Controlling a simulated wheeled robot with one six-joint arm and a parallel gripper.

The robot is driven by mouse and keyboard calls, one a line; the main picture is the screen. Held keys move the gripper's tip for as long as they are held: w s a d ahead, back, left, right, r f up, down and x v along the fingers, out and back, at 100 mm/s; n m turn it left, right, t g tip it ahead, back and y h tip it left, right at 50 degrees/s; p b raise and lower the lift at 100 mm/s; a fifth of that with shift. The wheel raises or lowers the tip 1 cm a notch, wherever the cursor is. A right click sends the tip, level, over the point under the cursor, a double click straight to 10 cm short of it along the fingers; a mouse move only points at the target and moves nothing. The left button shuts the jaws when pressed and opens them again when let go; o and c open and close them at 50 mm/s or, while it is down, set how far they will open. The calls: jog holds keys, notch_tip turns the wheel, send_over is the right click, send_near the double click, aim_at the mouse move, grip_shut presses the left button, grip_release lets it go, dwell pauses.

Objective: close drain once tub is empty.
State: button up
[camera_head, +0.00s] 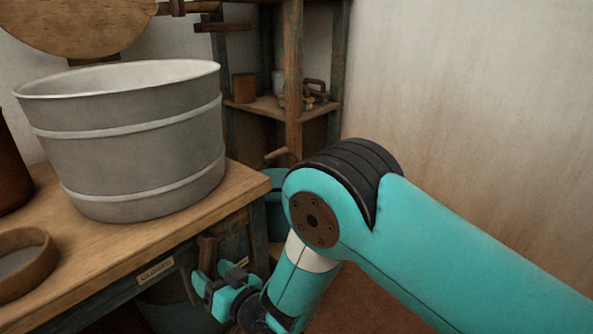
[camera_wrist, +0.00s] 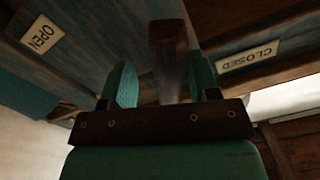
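A grey metal tub (camera_head: 130,150) with raised bands stands on the wooden bench. Its pale inner wall shows at the rim, but its bottom is hidden, so I cannot see whether it holds water. Below the bench edge, a brown drain handle (camera_head: 207,252) hangs between a CLOSED label (camera_head: 155,271) and a small, unreadable plate to its right. In the wrist view, the handle (camera_wrist: 168,48) lies between the OPEN label (camera_wrist: 42,35) and the CLOSED label (camera_wrist: 248,57). My gripper (camera_wrist: 162,82) has its fingers apart on either side of the handle, with a gap on the left.
The bench (camera_head: 235,195) edge runs just above my gripper. A round wooden sieve-like ring (camera_head: 25,275) lies on the bench at left. A teal bucket (camera_head: 278,187) stands behind my arm by the corner shelf (camera_head: 262,106). A dark bucket (camera_head: 180,312) sits under the bench.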

jog(key=v, duration=1.6)
jog(key=w+d+r+m+g+h+p, duration=0.1)
jog(key=w+r+h+p, duration=0.1)
jog(key=r+p, duration=0.9)
jog(key=w+d+r+m+g+h+p, duration=0.1)
jog(key=w+d+r+h+p, duration=0.1)
jog(key=r+p, duration=0.9)
jog(key=shift+w+d+r+g+h, duration=0.4)
jog(key=shift+w+r+h, duration=0.4)
jog(key=shift+r, duration=2.45)
jog(key=shift+w, duration=0.15)
